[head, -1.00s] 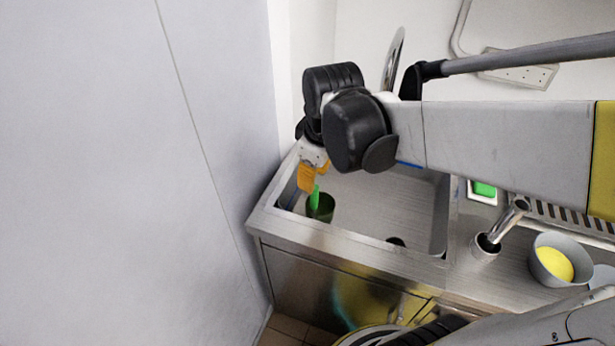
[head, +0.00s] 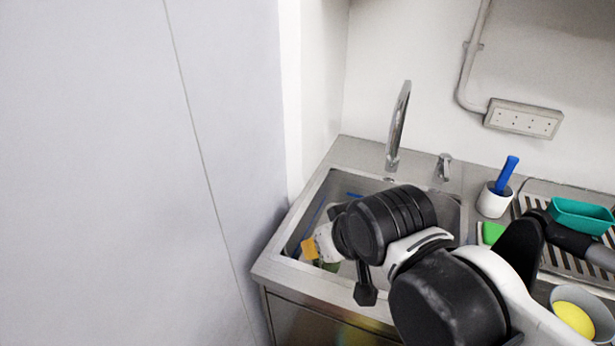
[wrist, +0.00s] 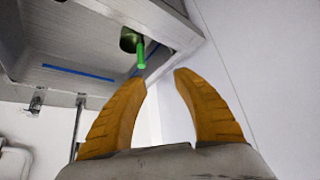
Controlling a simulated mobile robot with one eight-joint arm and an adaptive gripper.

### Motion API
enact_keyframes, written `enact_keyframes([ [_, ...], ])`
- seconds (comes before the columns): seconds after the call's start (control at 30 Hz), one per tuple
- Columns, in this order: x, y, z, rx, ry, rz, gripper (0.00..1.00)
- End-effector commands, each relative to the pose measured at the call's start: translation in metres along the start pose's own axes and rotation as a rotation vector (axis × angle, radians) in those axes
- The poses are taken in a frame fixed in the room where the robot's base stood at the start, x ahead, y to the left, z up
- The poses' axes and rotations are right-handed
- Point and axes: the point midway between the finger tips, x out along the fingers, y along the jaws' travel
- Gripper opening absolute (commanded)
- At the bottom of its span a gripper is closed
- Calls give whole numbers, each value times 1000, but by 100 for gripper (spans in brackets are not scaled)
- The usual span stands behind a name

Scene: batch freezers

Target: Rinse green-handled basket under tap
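The dark green basket (wrist: 128,40) with its bright green handle (wrist: 140,55) is in the sink (wrist: 85,45) in the wrist view, near the sink's rim. In the head view only a bit of the basket (head: 330,266) shows behind my arm. My gripper (wrist: 162,78) has its orange fingers apart and empty. The handle is beyond the left fingertip, not between the fingers. In the head view the orange fingers (head: 310,247) are at the sink's left side, close to the basket. The curved tap (head: 398,125) stands at the sink's back edge.
A tall pale panel (head: 110,170) closes off the left side. A lever (head: 444,167) stands right of the tap. Further right are a white cup with a blue handle (head: 507,172), a teal tub (head: 580,214) and a bowl with a yellow ball (head: 573,319). A blue strip (wrist: 75,72) is in the sink.

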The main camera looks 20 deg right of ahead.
Motion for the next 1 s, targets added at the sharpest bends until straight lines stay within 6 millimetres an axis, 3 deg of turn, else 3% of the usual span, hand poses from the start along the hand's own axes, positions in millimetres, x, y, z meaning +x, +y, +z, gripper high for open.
enact_keyframes([
  [0.23,0,3,-3,4,-3,6,35],
  [0.37,-3,25,-26,47,-22,51,35],
  [0.47,-4,64,-57,113,-55,121,35],
  [0.6,0,143,-97,233,-116,240,35],
  [0.7,7,206,-114,321,-161,322,35],
  [0.9,20,320,-117,473,-240,452,35],
  [1.0,25,358,-110,524,-267,492,35],
])
